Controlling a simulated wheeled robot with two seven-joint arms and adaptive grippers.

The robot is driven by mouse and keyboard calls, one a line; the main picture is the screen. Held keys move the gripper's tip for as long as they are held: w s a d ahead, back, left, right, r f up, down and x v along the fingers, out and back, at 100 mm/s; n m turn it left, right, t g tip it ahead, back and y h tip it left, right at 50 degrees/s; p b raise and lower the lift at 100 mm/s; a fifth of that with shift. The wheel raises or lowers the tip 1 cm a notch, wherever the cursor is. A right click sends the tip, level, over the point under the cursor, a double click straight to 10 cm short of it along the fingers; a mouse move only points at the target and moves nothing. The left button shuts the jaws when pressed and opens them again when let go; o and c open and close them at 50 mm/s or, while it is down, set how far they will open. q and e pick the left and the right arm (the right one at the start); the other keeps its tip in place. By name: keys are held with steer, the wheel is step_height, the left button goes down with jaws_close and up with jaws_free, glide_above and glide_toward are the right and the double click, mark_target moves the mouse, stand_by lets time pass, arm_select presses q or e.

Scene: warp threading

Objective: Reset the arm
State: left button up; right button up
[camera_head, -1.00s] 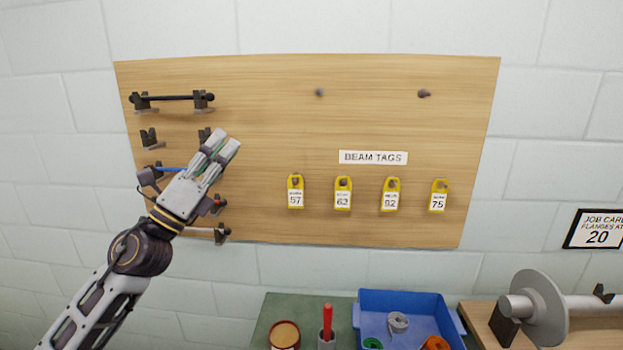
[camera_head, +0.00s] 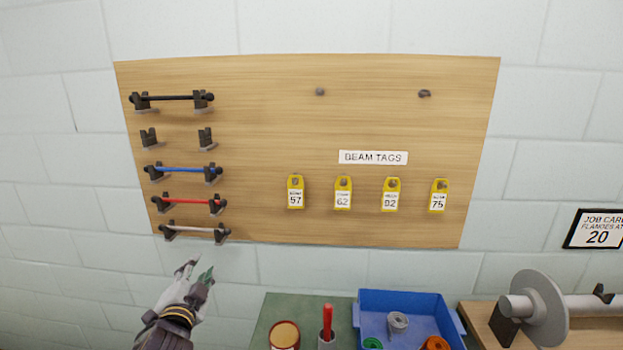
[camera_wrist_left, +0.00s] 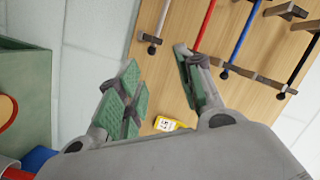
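My left gripper (camera_head: 197,272) is low at the left in the head view, just below the wooden pegboard (camera_head: 260,130) and in front of the white wall. In the left wrist view its green-padded fingers (camera_wrist_left: 160,92) stand apart with nothing between them. It touches none of the rods. My right gripper is in no view.
Black (camera_head: 172,98), blue (camera_head: 180,170), red (camera_head: 186,201) and pale (camera_head: 194,230) rods rest in brackets; one bracket pair (camera_head: 149,138) is empty. Yellow tags (camera_head: 343,193) hang right. Below are a blue bin (camera_head: 372,298), a tin (camera_head: 285,335) and a flanged beam (camera_head: 540,308).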

arm_select(q)
steer(key=s+f+n+g, duration=0.25)
steer(key=s+f, duration=0.25)
steer(key=f, duration=0.3)
steer(key=s+f+n+g, duration=0.2)
steer(key=s+f+g, duration=0.25)
steer(key=f, duration=0.35)
steer(key=s+d+f+n+g+h, duration=0.1)
steer(key=s+d+f+g, duration=0.2)
steer(key=s+f, duration=0.35)
steer(key=s+d+f+n+g+h, duration=0.2)
steer(key=s+f+g, duration=0.15)
steer(key=s, duration=0.55)
step_height(320, 180, down, 33)
steer(key=s+g, duration=0.1)
steer(key=s, duration=0.2)
steer(key=s+a+f, duration=0.2)
steer(key=s+f, duration=0.8)
steer(key=s+a+f+g, duration=0.1)
steer(key=s+a+f, duration=0.2)
steer(key=s+f, duration=0.7)
steer(key=shift+s+y, duration=0.3)
steer(key=shift+s, duration=0.45)
